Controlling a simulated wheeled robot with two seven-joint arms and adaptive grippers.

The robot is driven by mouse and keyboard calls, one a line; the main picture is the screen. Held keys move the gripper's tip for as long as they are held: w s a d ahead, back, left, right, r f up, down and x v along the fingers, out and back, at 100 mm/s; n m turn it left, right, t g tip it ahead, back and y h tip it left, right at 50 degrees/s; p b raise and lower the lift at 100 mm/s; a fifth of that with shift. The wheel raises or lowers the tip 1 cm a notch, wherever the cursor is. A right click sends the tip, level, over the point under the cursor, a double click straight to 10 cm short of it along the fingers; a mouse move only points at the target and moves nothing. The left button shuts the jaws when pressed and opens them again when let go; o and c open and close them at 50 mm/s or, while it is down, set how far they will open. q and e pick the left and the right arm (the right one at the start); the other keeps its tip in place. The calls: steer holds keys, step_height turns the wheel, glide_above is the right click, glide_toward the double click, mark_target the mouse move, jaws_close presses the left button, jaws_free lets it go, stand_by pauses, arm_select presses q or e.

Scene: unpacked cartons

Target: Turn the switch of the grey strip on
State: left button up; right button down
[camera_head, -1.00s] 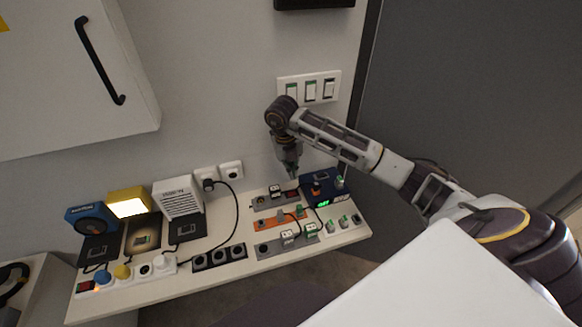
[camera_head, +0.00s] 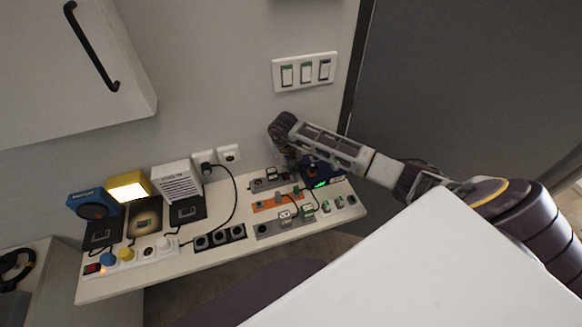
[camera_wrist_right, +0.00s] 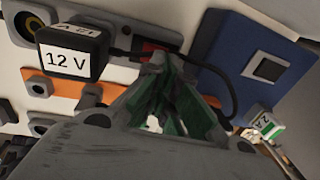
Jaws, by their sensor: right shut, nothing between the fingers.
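A grey strip (camera_head: 257,185) lies at the back of the white shelf, with a black 12 V adapter plugged in; the adapter (camera_wrist_right: 72,52) is large in the right wrist view. A dark red switch (camera_wrist_right: 153,46) sits on this strip, just beyond my fingertips and partly hidden by them. Its lamp state is not clear. My right gripper (camera_head: 293,167) is shut and empty, pointing down at the strip's right end. In the wrist view its fingers (camera_wrist_right: 165,65) meet beside the switch; I cannot tell whether they touch it. My left gripper is out of view.
An orange strip (camera_head: 264,206) lies in front, then another grey strip (camera_head: 263,231) with adapters. A blue device (camera_wrist_right: 242,45) stands right of the fingers, with a black cable between. Black sockets (camera_head: 219,238) and a white strip (camera_head: 136,256) lie left.

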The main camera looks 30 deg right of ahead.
steer(key=shift+f, duration=0.2)
stand_by(0.3)
steer(key=shift+s+d+f+y+b, duration=0.1)
steer(key=shift+f+y+b, duration=0.2)
steer(key=shift+y+b, duration=0.1)
steer(key=shift+a, duration=0.2)
steer(key=shift+w+a+r, duration=0.2)
steer(key=shift+w+a, duration=0.05)
steer(key=shift+a, duration=0.35)
steer(key=shift+d+r, duration=0.1)
